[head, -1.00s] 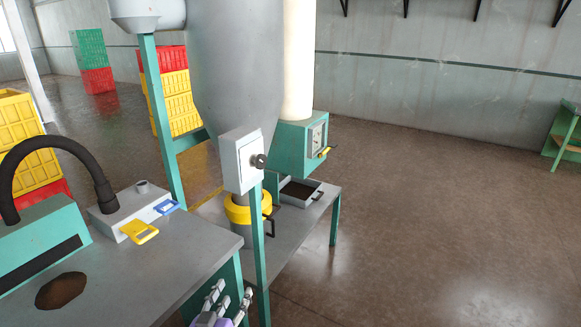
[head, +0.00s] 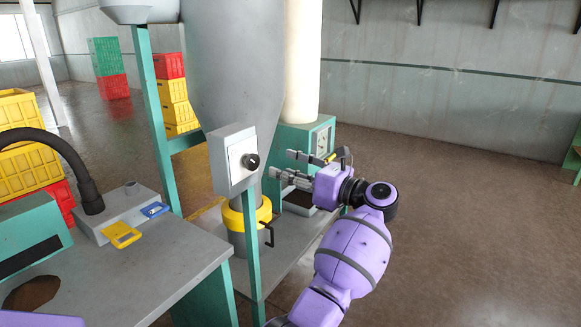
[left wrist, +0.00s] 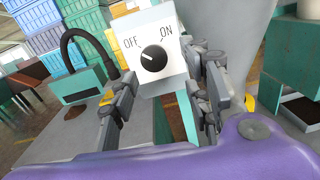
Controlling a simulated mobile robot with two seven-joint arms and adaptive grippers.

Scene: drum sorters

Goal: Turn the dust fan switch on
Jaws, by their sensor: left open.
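The dust fan switch is a pale box (head: 232,158) with a round black knob (head: 250,161), mounted on a green post before the grey hopper. In the left wrist view the knob (left wrist: 154,58) sits on a white face marked OFF at left and ON at right. Its pointer mark is turned up and left, toward OFF. My left gripper (head: 281,163) is to the right of the box, fingers pointing at it. Its two fingers (left wrist: 163,105) are spread, with the box between them in the wrist view; it holds nothing. I see no contact with the knob. My right gripper is not in view.
A grey table (head: 150,265) with a yellow-handled and blue-handled unit (head: 130,222) is at left. A yellow-collared drum (head: 246,216) stands below the hopper. A green box with a dial (head: 303,145) is behind my gripper. Open floor (head: 470,230) lies to the right.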

